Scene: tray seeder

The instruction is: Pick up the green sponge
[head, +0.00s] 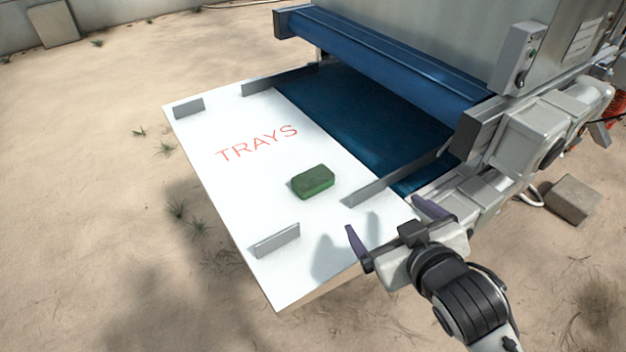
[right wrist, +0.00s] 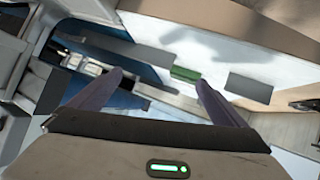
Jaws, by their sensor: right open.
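The green sponge (head: 313,182) lies on the white tray table (head: 215,185), right of its middle and below the red word TRAYS. My left gripper is in neither view.
Low grey guides stand on the table, one near the front (head: 276,240) and one right of the sponge (head: 395,178). The blue belt (head: 365,115) and the machine's blue roller cover (head: 385,58) lie behind. The table around the sponge is clear.

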